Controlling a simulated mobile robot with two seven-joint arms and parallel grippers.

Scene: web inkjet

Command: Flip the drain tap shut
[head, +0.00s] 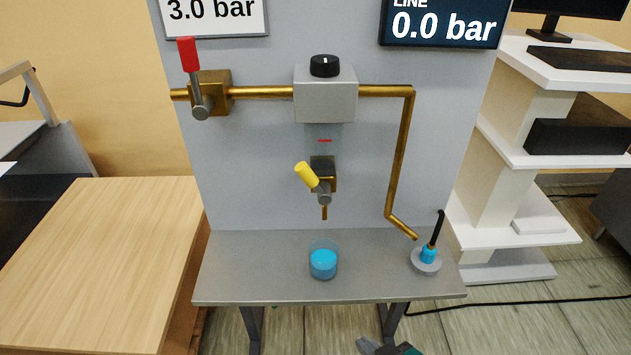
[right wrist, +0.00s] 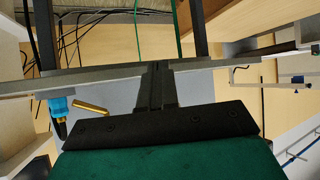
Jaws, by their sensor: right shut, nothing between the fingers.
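The drain tap (head: 324,180) is a small brass valve below the grey regulator box on the upright panel. Its yellow handle (head: 306,174) tilts up and to the left from a grey pivot, and a short spout points down. A clear cup with blue liquid (head: 323,262) stands on the shelf below the spout. My right gripper (head: 376,345) shows only in part at the bottom edge of the head view, in front of and below the shelf, apart from the tap. In the right wrist view its fingers (right wrist: 158,72) are shut and empty. My left gripper is not in view.
A red-handled valve (head: 195,80) sits at the pipe's left, its handle upright. The grey box (head: 325,93) has a black knob. A blue fitting (head: 428,254) stands at the right of the metal shelf (head: 260,285). Displays read 3.0 bar and 0.0 bar.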

